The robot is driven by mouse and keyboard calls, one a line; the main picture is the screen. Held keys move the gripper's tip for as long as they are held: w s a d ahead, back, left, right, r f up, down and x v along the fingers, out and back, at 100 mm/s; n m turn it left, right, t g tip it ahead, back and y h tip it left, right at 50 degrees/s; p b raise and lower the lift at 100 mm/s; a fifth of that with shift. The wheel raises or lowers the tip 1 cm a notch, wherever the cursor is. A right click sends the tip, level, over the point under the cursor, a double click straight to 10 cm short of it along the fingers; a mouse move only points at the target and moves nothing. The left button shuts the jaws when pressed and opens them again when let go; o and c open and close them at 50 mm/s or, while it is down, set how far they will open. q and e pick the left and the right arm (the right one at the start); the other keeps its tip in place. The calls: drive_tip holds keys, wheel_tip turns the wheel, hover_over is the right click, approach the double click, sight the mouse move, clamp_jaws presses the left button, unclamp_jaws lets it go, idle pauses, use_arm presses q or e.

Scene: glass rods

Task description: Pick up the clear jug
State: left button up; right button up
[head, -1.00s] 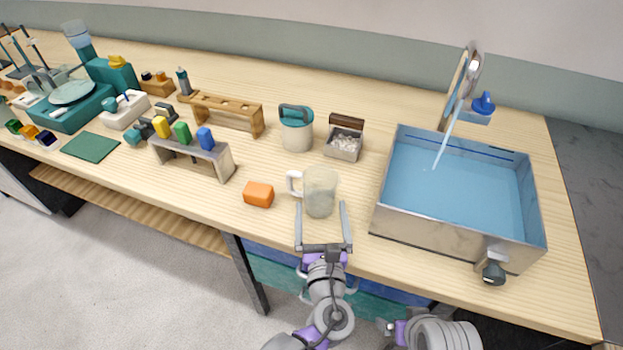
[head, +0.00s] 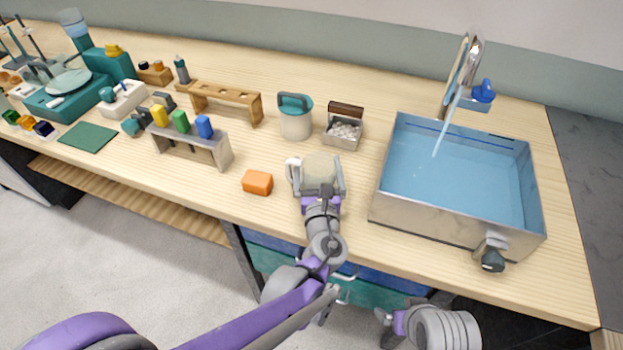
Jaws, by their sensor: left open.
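The clear jug (head: 320,168) stands on the wooden bench near its front edge, with its handle to the left. My left gripper (head: 318,172) is at the jug, its open fingers reaching forward on either side of it. The left finger is near the handle, and I cannot tell whether either finger touches the jug. The gripper hides the lower front of the jug.
An orange block (head: 257,182) lies left of the jug. A steel sink (head: 430,227) with water stands to the right under a running tap (head: 459,85). Behind are a teal-lidded pot (head: 296,122) and a small box (head: 343,136). A grey rack (head: 190,150) stands farther left.

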use_arm(q)
drive_tip(key=c, duration=1.3)
drive_tip(key=shift+r+p, duration=1.35)
drive_tip(key=shift+r, duration=3.7)
